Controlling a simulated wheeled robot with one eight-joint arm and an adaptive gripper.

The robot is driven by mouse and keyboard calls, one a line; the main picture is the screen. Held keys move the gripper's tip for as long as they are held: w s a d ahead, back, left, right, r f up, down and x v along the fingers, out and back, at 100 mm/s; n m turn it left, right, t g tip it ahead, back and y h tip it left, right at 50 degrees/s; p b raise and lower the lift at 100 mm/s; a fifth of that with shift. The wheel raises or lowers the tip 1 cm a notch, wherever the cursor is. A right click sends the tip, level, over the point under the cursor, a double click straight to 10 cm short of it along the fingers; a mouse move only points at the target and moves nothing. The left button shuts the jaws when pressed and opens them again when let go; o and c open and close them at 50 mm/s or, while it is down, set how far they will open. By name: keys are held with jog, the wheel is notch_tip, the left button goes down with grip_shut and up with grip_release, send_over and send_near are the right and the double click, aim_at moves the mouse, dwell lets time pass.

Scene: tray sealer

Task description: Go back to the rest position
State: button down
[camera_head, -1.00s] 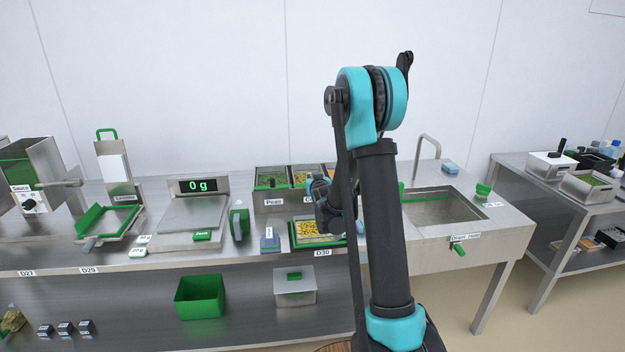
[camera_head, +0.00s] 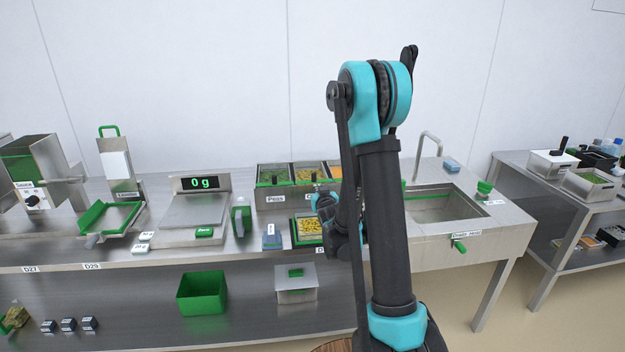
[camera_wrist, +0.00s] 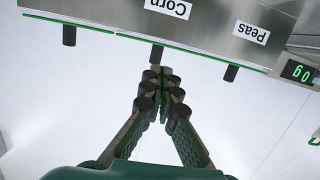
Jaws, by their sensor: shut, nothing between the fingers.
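My gripper (camera_wrist: 158,100) shows in the wrist view with its fingers together and nothing between them. It points toward the front of the bins labelled Corn (camera_wrist: 168,8) and Peas (camera_wrist: 251,33), which appear upside down there. In the head view my arm stands at centre right, bent at its turquoise upper joint. The forearm and gripper are mostly hidden behind the upright link, near the Peas bin (camera_head: 274,197) and the tray of yellow food (camera_head: 310,227).
A scale (camera_head: 195,214) reading 0 g and a green-rimmed sealer (camera_head: 108,219) stand left on the counter. A sink (camera_head: 445,208) lies right. A green bin (camera_head: 202,294) and a lidded steel box (camera_head: 296,284) sit on the lower shelf.

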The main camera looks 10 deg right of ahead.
jog(key=s+d+f+g, duration=0.1)
jog(key=s+g, duration=0.3)
jog(key=s, duration=0.8)
jog(key=s+d+f+g, duration=0.1)
jog(key=s+f+g, duration=0.2)
jog(key=s, duration=1)
jog(key=s+d+f+g, duration=0.1)
jog(key=s+f+g, duration=0.2)
jog(key=s, duration=1)
jog(key=shift+d+m+g, duration=0.25)
jog(key=shift+m+g, duration=0.05)
jog(key=shift+g, duration=0.6)
